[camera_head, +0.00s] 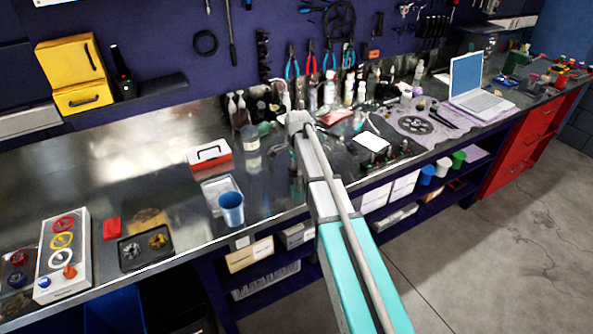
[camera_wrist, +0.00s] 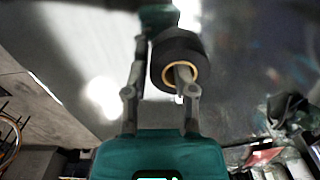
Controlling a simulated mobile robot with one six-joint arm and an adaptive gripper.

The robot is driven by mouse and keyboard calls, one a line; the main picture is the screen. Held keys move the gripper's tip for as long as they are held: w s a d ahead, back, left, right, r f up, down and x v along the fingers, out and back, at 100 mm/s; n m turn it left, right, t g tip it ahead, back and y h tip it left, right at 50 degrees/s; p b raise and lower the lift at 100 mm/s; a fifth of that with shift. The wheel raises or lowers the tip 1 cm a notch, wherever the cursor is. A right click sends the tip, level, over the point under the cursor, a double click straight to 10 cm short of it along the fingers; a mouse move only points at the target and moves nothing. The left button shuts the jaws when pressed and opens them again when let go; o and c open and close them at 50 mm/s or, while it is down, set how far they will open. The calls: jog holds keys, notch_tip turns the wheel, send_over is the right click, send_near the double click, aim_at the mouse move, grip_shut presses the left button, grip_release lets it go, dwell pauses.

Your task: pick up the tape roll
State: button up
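The tape roll (camera_wrist: 197,45) is a dark ring with a yellow-tan inner core, in the upper middle of the wrist view. My gripper (camera_wrist: 160,65) has its two grey fingers at this roll. The right finger's tip shows in the core hole, and the left finger lies along the outer left side, so the roll's wall is between them. I cannot tell whether the roll touches the surface behind it. In the head view my arm reaches over the bench (camera_head: 130,160).
A blue cup (camera_head: 231,210), a red and white box (camera_head: 209,156) and a dark parts tray (camera_head: 145,249) stand left of my arm. A laptop (camera_head: 472,85) and several bottles stand right and behind. The bench's left middle is largely bare.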

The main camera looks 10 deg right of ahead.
dwell(0.5)
grip_shut()
jog(key=shift+r, duration=0.2)
notch_tip(320, 180, up, 3)
jog(key=p, duration=0.3)
jog(key=s+d+r+p, duration=0.1)
jog(key=s+r+p, duration=0.8)
jog(key=s, duration=0.5)
jog(key=shift+r+p, duration=0.35)
jog(key=shift+p, duration=0.2)
